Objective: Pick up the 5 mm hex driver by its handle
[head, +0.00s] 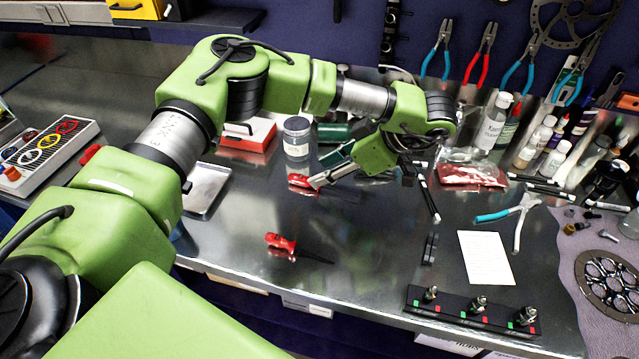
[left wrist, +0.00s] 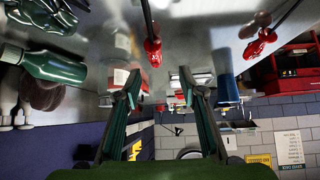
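Two red-handled drivers lie on the steel bench. One red handle (head: 300,181) is at the tips of my left gripper (head: 317,178) in the head view, its shaft largely hidden by the gripper. The other red driver (head: 281,242) lies nearer the front edge, its dark shaft pointing right. Size markings are unreadable, so I cannot tell which is the 5 mm one. In the left wrist view my left gripper (left wrist: 160,76) has its fingers apart with nothing between them. One red handle (left wrist: 152,52) shows just beyond the fingers, another (left wrist: 261,43) to the right. My right gripper is not in view.
A metal tray (head: 205,190) lies to the left. A white card (head: 485,257) and blue-handled pliers (head: 510,214) lie right. The front middle is mostly clear.

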